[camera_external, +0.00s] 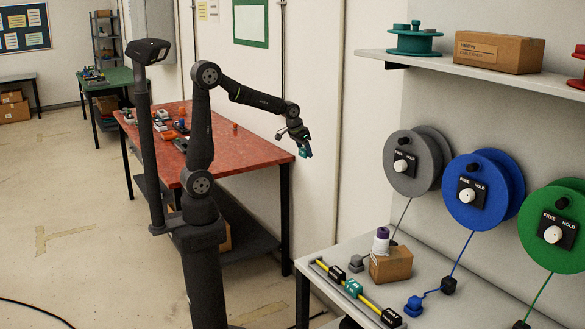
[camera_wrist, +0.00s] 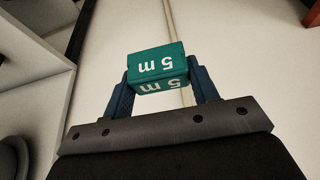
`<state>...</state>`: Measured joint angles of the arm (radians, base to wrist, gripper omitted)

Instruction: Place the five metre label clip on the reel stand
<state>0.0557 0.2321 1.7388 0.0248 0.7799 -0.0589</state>
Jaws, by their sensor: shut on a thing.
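My gripper (camera_external: 303,149) is raised in the gap between the red table and the right-hand bench, touching neither. In the wrist view its two blue fingers (camera_wrist: 158,95) are shut on a teal clip (camera_wrist: 157,68) marked "5 m", which reads upside down there. The clip shows as a small teal block (camera_external: 305,153) in the external view. No part is plainly marked as the reel stand. A grey reel (camera_external: 432,160), a blue reel (camera_external: 490,205) and a green reel (camera_external: 555,262) hang above the right-hand bench, each with a FREE/HOLD knob plate.
The right-hand bench (camera_external: 320,262) bears a yellow rod (camera_external: 370,302) with black clips and another teal clip (camera_external: 353,288), a cardboard box (camera_external: 391,264) and a purple-topped spool (camera_external: 381,240). Lines hang from the reels. A shelf (camera_external: 470,68) juts out above. The red table (camera_external: 235,152) holds several small items.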

